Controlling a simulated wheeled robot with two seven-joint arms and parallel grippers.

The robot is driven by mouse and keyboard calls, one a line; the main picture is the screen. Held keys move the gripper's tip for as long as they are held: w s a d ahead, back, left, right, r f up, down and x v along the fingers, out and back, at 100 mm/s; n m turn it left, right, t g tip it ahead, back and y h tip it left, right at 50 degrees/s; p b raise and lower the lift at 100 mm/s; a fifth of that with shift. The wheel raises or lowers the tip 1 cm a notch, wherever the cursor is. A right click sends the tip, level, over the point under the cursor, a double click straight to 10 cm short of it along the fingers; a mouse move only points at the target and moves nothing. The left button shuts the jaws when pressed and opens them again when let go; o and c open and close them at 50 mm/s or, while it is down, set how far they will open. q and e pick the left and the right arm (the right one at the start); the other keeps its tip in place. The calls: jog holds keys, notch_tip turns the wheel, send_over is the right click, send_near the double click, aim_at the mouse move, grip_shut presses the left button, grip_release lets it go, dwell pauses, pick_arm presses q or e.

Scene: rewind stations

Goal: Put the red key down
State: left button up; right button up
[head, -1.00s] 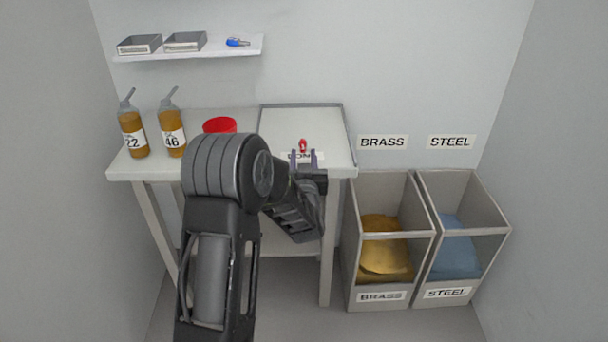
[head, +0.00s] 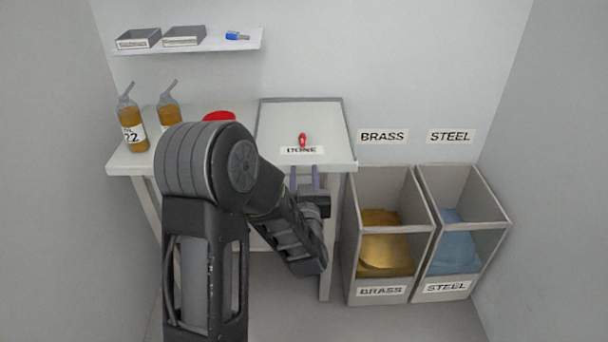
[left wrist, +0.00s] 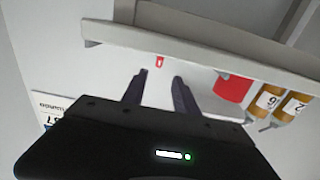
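The red key (head: 302,139) lies on the pale tray (head: 270,142) with a raised grey rim, just behind the DONE label (head: 301,150). My left gripper (head: 305,177) is in front of the table's front edge, apart from the key. Its two fingers are spread with nothing between them. In the left wrist view the red key (left wrist: 159,62) shows beyond the open fingertips (left wrist: 157,78). My right gripper is in neither view.
Two amber bottles (head: 132,130) stand at the table's left, beside a red container (head: 219,116) partly hidden by my arm. A shelf (head: 210,48) above holds two grey boxes and a blue item (head: 237,36). BRASS (head: 381,291) and STEEL (head: 446,287) bins stand on the right.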

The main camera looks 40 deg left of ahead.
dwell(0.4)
pick_arm(q)
jog(key=s+d+f+m+g+h, duration=0.2)
jog(key=d+f+h, duration=0.2)
jog(key=d+f, duration=0.55)
jog(key=s+d+f+m+g+h, duration=0.15)
jog(key=d+f+h, duration=0.4)
jog(key=f, duration=0.75)
jog(key=s+d+f+g+h, duration=0.1)
jog(key=s+d+f+g, duration=0.2)
jog(key=s+d, duration=0.3)
jog(key=s+d+f+m+g+h, duration=0.1)
jog(key=s+d+f+g+h, duration=0.1)
jog(key=s+d+f+g, duration=0.2)
jog(key=s+d+f+m+g+h, duration=0.1)
jog(key=s+d+f+g+h, duration=0.1)
jog(key=s+d+f, duration=0.4)
jog(key=s+d+g, duration=0.1)
jog(key=s+d, duration=0.2)
jog(key=s, duration=0.4)
jog(key=shift+s+d, duration=0.3)
jog(key=shift+s, duration=0.1)
jog(key=shift+o, duration=0.2)
jog(key=shift+h, duration=0.25)
jog(key=shift+o, duration=0.4)
jog(key=shift+w, duration=0.1)
